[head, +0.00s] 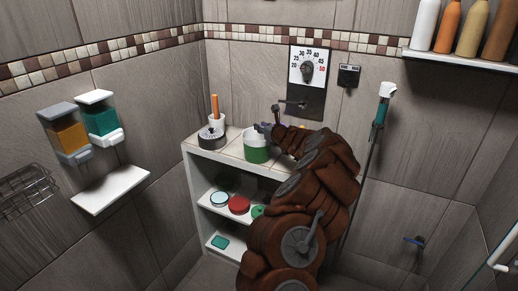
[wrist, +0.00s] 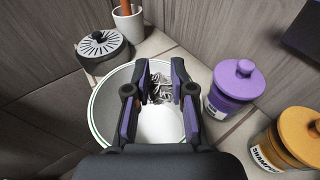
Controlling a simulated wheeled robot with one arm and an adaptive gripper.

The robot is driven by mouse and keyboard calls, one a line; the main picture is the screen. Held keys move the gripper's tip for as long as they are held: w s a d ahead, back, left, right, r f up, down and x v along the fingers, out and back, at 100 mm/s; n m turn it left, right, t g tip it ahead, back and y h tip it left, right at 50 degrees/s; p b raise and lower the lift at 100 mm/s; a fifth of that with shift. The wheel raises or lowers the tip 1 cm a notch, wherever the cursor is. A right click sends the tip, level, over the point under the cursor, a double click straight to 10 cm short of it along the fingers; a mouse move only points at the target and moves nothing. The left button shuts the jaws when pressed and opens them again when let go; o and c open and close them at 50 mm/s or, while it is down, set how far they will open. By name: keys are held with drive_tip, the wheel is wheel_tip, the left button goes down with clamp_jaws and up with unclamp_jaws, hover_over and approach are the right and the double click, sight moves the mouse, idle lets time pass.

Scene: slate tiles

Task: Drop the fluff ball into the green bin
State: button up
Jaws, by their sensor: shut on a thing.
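The green bin (head: 257,152) stands on top of the white shelf unit, with a pale upper band and a green lower part. In the wrist view the round bin (wrist: 101,108) is open at the top, with a white inside. My gripper (wrist: 161,80) is over the bin's mouth, its fingers pointing toward the far side of the rim. It is shut on the fluff ball (wrist: 160,90), a grey, stringy tangle between the fingertips. In the head view my gripper (head: 264,128) is just above the bin, and the fluff ball cannot be made out.
A grey lidded pot (wrist: 103,48) and a cup with an orange-handled item (wrist: 128,22) stand behind the bin to the left. A purple jar (wrist: 236,85) and an orange shampoo jar (wrist: 290,140) stand close on the right. A wall control (head: 307,68) is above.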

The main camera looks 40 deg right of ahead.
drive_tip(key=o, duration=0.7)
drive_tip(key=shift+o, duration=0.2)
drive_tip(key=v, duration=1.2)
idle(0.6)
